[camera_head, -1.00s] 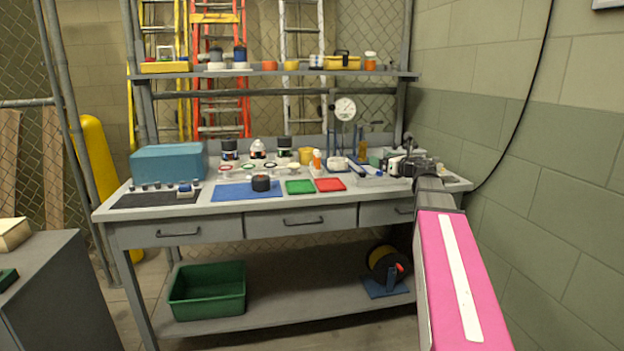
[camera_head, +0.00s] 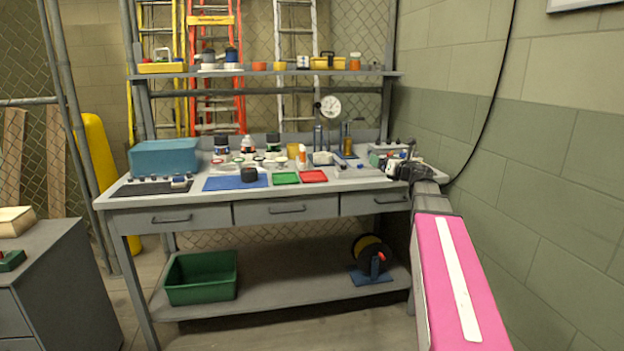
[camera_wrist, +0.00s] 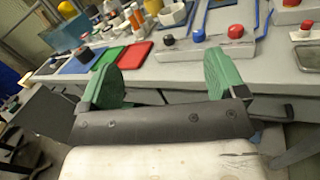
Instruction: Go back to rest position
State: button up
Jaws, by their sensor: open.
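My gripper shows in the wrist view (camera_wrist: 160,82) with its two green-padded fingers wide apart and nothing between them. The bench's front edge and top lie beyond the fingertips. In the head view my pink arm reaches forward at the right, and the dark wrist end (camera_head: 412,172) lines up with the right end of the workbench (camera_head: 345,186). The fingers themselves are hard to make out there. I cannot tell from the head view how far the gripper is from the bench.
The bench holds a teal box (camera_head: 163,158), a blue mat (camera_head: 222,183), a green tray (camera_head: 285,178), a red tray (camera_head: 314,176) and a gauge (camera_head: 330,105). A green bin (camera_head: 201,278) and a cable reel (camera_head: 370,257) sit on the lower shelf. A grey cabinet (camera_head: 62,290) stands left; a block wall (camera_head: 540,220) is close right.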

jog(key=s+d+f+m+g+h, duration=0.25)
jog(key=f+m+h, duration=0.45)
jog(key=f+m, duration=0.55)
jog(key=s+d+f+m+g+h, duration=0.1)
jog(key=s+d+f+m+h, duration=0.15)
jog(key=f+m+h, duration=0.9)
jog(key=s+a+f+m+g+y, duration=0.3)
jog(key=s+a+f+m+g, duration=0.1)
jog(key=s, duration=0.3)
jog(key=s+a+f+m+g+y, duration=0.3)
jog(key=s+a+f+m+g, duration=0.1)
jog(key=s+f+m, duration=0.2)
jog(key=s+a+f+m+g+y, duration=0.3)
jog(key=s+f+m, duration=0.3)
jog(key=s, duration=0.4)
jog(key=shift+a+f+g, duration=0.65)
jog(key=shift+g, duration=0.2)
